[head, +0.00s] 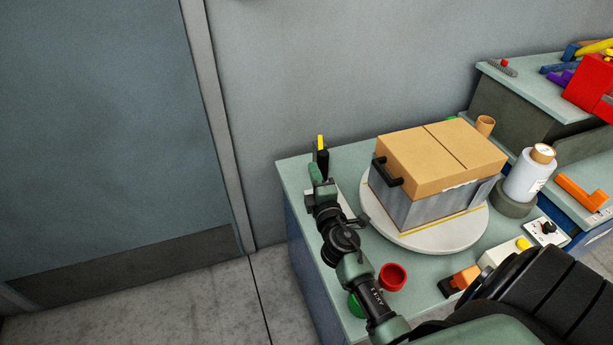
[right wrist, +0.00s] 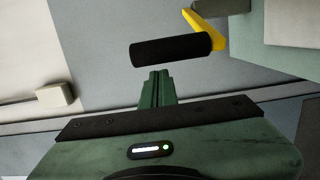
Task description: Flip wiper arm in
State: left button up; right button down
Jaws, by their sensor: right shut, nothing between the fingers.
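The wiper arm shows as a yellow bar (head: 320,142) with a black cylindrical end (head: 322,161) at the back left of the green table. In the right wrist view the yellow bar (right wrist: 208,32) joins the right end of the black cylinder (right wrist: 170,50). My right gripper (head: 315,172) is right by the black cylinder. In the right wrist view its green fingers (right wrist: 157,78) are shut together with nothing between them, just below the cylinder; I cannot tell whether they touch it. My left gripper is not in view.
A grey box with tan flaps (head: 440,160) stands on a round white turntable (head: 415,240) right of my arm. A grey wall is behind.

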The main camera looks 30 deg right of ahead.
jog(key=shift+d, duration=0.15)
jog(key=shift+s+d, duration=0.1)
jog(key=s+d+n+y, duration=0.1)
jog(key=s+d, duration=0.3)
jog(key=d, duration=0.7)
jog(key=shift+s+n+t+y, duration=0.3)
jog(key=shift+y, duration=0.3)
jog(key=shift+f, duration=0.1)
